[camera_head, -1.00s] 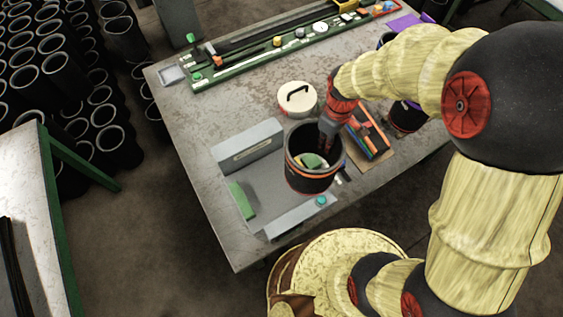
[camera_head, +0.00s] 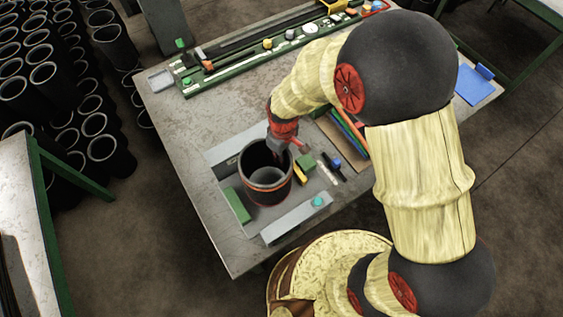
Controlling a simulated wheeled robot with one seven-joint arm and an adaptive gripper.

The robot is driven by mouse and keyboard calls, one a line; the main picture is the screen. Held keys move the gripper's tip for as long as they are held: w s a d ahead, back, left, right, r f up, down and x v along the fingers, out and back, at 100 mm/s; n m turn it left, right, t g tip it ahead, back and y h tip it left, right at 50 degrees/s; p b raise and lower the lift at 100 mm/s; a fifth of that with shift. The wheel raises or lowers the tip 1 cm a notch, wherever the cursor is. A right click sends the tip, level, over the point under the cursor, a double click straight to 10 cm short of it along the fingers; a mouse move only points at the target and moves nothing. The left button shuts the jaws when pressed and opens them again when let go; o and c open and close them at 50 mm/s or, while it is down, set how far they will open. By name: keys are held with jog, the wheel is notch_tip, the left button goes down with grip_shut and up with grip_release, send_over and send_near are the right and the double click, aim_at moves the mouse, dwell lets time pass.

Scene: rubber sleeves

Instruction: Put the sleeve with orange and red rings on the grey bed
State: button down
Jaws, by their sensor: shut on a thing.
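The black sleeve (camera_head: 265,188) stands about upright at the grey bed (camera_head: 296,194) on the table, with an orange-red ring low on its side. A second ring is hard to make out. My gripper (camera_head: 277,148) is shut on the far right part of the sleeve's rim.
A yellow and black piece (camera_head: 300,174) and small items lie right of the sleeve. A tray of coloured pieces (camera_head: 345,133) is behind it. A green tool rail (camera_head: 240,72) runs along the table's back. The left table top is clear. My arm hides the right side.

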jog(key=shift+a+f, duration=0.15)
jog(key=shift+f, duration=1.45)
jog(key=shift+f+b, duration=0.1)
jog(key=shift+b, duration=0.2)
jog(key=c, duration=2.5)
grip_release()
jog(key=shift+f, duration=0.1)
jog(key=o, duration=0.4)
jog(key=shift+o, duration=0.5)
